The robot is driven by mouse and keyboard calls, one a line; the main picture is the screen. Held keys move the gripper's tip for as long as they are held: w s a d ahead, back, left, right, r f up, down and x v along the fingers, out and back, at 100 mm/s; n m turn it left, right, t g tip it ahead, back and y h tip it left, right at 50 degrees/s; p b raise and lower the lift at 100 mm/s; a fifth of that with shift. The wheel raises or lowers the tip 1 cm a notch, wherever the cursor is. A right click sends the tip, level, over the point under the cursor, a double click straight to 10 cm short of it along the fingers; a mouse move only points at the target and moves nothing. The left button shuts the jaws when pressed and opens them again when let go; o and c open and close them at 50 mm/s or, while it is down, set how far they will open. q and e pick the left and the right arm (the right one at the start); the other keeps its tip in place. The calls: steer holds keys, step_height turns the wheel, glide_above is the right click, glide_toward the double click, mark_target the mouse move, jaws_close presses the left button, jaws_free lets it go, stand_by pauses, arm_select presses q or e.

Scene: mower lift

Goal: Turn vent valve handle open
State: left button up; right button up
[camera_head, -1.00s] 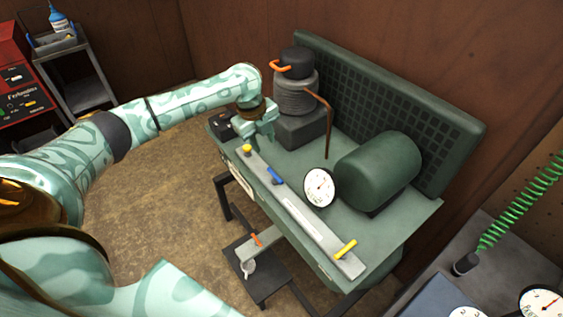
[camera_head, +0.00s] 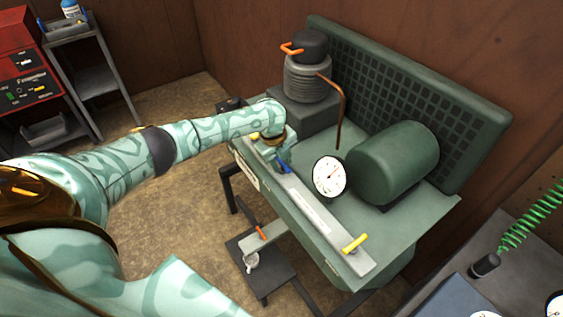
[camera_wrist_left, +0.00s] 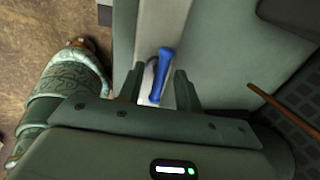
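A blue handle (camera_head: 285,168) sits on the long grey bar (camera_head: 318,220) along the front of the green bench. My left gripper (camera_head: 279,158) is right at this handle, reaching down from the left. In the left wrist view the blue handle (camera_wrist_left: 162,75) stands between the two fingers of my left gripper (camera_wrist_left: 159,88). The fingers are open, with visible gaps beside the handle. A yellow handle (camera_head: 355,243) sits at the near right end of the bar. I cannot read which handle is the vent valve. My right gripper is not in view.
A white-faced gauge (camera_head: 330,176) stands just behind the bar. A green tank (camera_head: 394,163), a ribbed cylinder (camera_head: 307,78) and a copper pipe (camera_head: 341,115) are on the bench (camera_head: 425,215). An orange handle (camera_head: 261,232) sits lower in front.

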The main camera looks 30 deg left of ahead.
arm_select(q)
jaws_close()
steer(key=shift+r, duration=0.1)
